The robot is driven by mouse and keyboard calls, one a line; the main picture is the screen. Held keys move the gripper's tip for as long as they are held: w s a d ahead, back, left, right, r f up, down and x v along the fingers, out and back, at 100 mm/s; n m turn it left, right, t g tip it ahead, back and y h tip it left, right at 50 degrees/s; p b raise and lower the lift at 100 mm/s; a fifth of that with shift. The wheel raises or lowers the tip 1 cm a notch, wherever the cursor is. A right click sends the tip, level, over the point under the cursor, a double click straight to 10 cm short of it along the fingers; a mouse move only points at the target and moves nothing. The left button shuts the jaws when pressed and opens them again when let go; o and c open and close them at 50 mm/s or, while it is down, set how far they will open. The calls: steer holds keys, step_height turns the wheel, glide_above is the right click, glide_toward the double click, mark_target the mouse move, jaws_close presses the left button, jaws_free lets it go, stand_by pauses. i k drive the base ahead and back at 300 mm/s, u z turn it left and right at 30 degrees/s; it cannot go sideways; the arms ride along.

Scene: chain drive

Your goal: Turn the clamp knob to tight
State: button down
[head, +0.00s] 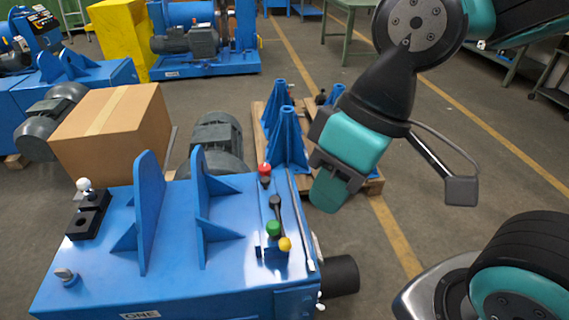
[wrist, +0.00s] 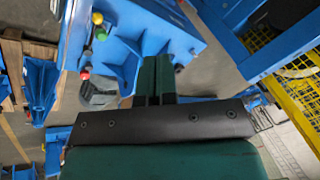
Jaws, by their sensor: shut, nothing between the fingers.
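A small grey knob (head: 66,276) with a raised grip stands on the front left corner of the blue machine top (head: 185,285). I take it for the clamp knob, but its label and setting cannot be read. My gripper (head: 327,196) hangs in the air beyond the right edge of the machine, far to the right of the knob and touching nothing. In the wrist view its two dark green fingers (wrist: 153,78) are closed together with nothing between them. I cannot make out the knob clearly in the wrist view.
Levers with red (head: 264,169), green (head: 273,228) and yellow (head: 285,244) balls stand along the machine's right side. Two upright blue plates (head: 150,195) rise mid-top. Black blocks with a white ball (head: 84,185) sit at left. A cardboard box (head: 115,135) stands behind.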

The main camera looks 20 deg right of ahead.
mark_target(264, 169)
steer(key=k, duration=0.5)
steer(key=z, duration=0.75)
steer(key=i, duration=0.75)
steer(key=u, duration=0.95)
